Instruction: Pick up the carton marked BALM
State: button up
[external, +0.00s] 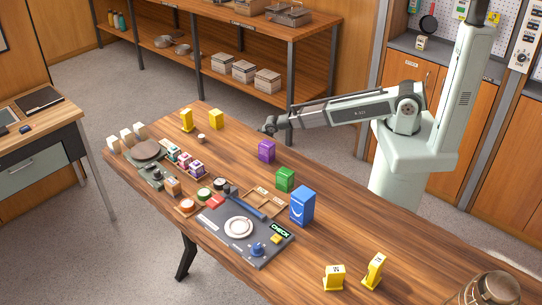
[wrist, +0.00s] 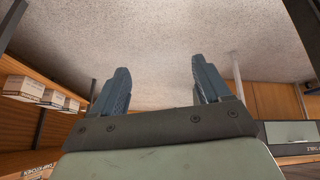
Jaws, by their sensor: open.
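Several cartons stand on the wooden table: a purple carton (external: 266,150), a green carton (external: 285,179), a taller blue carton (external: 302,205) and a yellow carton (external: 216,119) near the far end. No BALM lettering is legible, so I cannot tell which carton carries it. My gripper (external: 270,126) is beyond the purple carton, at the table's far side, apart from every carton. In the wrist view my gripper (wrist: 162,84) has its two fingers spread with nothing between them. No carton shows there.
A grey tray (external: 212,236) with a white dish and a CHECK sign lies in front of the cartons. Yellow number stands (external: 334,278) are near the front edge. A woven basket (external: 490,289) is at bottom right. Small jars and blocks crowd the table's left side.

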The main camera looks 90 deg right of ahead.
jog(key=w+r+h, duration=0.2)
jog(key=w+r, duration=0.2)
jog(key=r, duration=0.7)
jog(key=w+r+h, duration=0.2)
jog(key=w+r, duration=0.2)
jog(key=r, duration=0.7)
notch_tip(320, 180, up, 15)
jog(key=m+t+h, duration=0.1)
jog(key=t+h, duration=0.1)
jog(key=t, duration=0.2)
send_over(290, 174)
jog(key=w+d, duration=0.1)
jog(key=d, duration=0.2)
jog(key=shift+a+r, duration=0.1)
jog(key=shift+r, duration=0.05)
jog(key=s+a+f+m+t+y, duration=0.1)
jog(key=s+a+f+t+y, duration=0.15)
jog(key=s+a, duration=0.7)
jog(key=shift+g+h, duration=0.25)
jog(key=shift+h, duration=0.2)
jog(key=shift+f+x, duration=0.1)
jog(key=shift+x, duration=3.4)
jog(key=shift+f+x, duration=0.15)
jog(key=shift+x, duration=3.4)
jog(key=shift+a, duration=0.2)
